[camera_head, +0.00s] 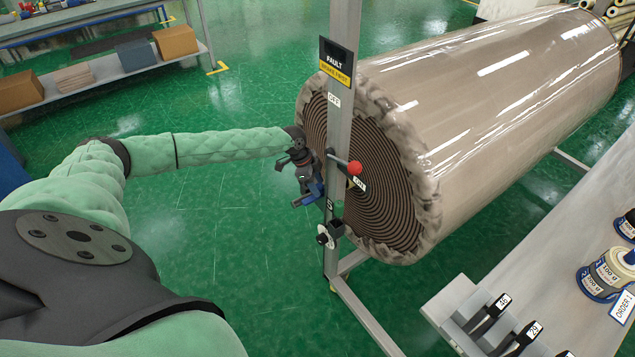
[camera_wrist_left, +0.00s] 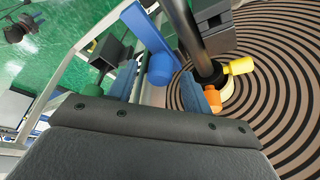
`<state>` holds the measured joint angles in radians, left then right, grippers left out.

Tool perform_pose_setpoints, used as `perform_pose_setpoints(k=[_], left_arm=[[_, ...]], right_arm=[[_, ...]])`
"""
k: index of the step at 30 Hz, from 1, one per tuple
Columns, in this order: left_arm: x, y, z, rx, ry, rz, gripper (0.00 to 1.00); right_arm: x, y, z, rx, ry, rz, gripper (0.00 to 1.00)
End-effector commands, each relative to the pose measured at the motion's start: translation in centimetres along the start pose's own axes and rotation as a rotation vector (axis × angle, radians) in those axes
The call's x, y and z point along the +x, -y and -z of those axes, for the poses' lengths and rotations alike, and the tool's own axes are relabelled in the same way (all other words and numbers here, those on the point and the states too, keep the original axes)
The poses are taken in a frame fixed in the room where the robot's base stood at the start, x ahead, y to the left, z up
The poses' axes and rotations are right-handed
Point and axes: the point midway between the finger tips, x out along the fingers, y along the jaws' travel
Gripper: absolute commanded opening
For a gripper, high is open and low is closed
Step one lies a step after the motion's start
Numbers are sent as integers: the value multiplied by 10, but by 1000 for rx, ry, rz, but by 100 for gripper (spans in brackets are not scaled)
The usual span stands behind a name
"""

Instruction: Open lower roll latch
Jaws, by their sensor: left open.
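A large brown wrapped roll (camera_head: 490,90) lies behind a grey upright post (camera_head: 340,110); its spiral end (camera_wrist_left: 285,60) fills the right of the left wrist view. A blue handle (camera_head: 308,197) sits at the post's left side, and it also shows in the left wrist view (camera_wrist_left: 160,67). My left gripper (camera_head: 306,180) is at this handle, open. Its two blue-grey fingers (camera_wrist_left: 157,88) stand either side of the handle's end; I cannot tell whether they touch it. The latch's joint to the post is partly hidden. My right gripper is out of view.
A red-knobbed lever (camera_head: 355,167) sticks out of the post close to my gripper. A dark fitting (camera_head: 329,234) is lower on the post. Orange (camera_wrist_left: 212,98) and yellow (camera_wrist_left: 240,66) parts sit by the roll's core. A grey table (camera_head: 550,285) stands at right.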

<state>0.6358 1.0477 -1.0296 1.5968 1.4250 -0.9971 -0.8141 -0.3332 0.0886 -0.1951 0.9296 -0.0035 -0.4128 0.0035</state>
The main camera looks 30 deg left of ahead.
Motion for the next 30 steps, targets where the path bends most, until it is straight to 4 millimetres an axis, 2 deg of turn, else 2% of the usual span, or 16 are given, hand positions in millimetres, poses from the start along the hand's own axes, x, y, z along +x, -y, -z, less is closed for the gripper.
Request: perform_pose_setpoints(k=[4, 13, 14, 21, 28, 29, 30], left_arm=[[7, 0, 0, 0, 1, 1, 50], [10, 0, -1, 0, 1, 1, 50], [10, 0, 0, 0, 1, 1, 46], [10, 0, 0, 0, 1, 1, 0], [12, 1, -2, 16, 0, -7, 0], [13, 1, -2, 27, 0, -11, 0], [14, 2, -3, 42, 0, -19, 0]], right_arm=[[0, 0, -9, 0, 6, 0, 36], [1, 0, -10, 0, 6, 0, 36], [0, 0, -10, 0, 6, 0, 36], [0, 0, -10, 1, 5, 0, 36], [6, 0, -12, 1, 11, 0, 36], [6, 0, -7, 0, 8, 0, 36], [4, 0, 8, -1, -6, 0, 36]])
